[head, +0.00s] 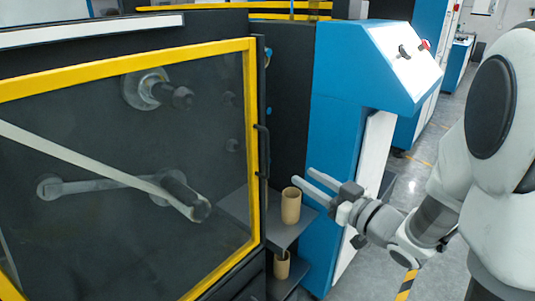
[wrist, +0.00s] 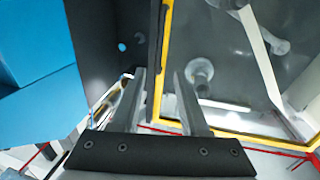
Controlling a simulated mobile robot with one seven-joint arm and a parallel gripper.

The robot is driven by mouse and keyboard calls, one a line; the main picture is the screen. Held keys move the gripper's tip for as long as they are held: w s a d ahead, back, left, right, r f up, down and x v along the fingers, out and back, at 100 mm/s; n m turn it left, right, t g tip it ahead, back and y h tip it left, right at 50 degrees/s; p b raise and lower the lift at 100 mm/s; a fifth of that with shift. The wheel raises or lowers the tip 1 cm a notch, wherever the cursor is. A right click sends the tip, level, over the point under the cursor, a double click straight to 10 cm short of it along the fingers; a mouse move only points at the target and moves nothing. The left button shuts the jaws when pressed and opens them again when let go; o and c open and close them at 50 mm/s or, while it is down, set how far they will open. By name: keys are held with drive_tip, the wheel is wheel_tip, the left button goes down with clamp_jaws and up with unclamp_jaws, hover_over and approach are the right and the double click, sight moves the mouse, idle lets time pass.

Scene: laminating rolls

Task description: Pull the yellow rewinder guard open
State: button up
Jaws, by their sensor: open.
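The rewinder guard (head: 251,200) is a clear panel in a yellow frame, filling the left of the head view. It also shows at the upper right of the wrist view (wrist: 167,40). A slim black upright handle (head: 262,150) is on its right edge. I cannot tell whether the guard stands slightly ajar. My gripper (head: 317,182) is open and empty, to the right of the handle and apart from it in the head view.
A cardboard core (head: 291,206) stands on a grey shelf (head: 278,232) between the guard and my gripper in the picture. Another core (head: 282,265) is on a lower shelf. A blue console (head: 345,110) stands behind my gripper. Open grey floor lies to the right.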

sight(268, 154)
drive_tip(key=b+x, duration=0.1)
drive_tip(key=x, duration=1.4)
drive_tip(key=shift+b, duration=0.35)
clamp_jaws()
idle(0.5)
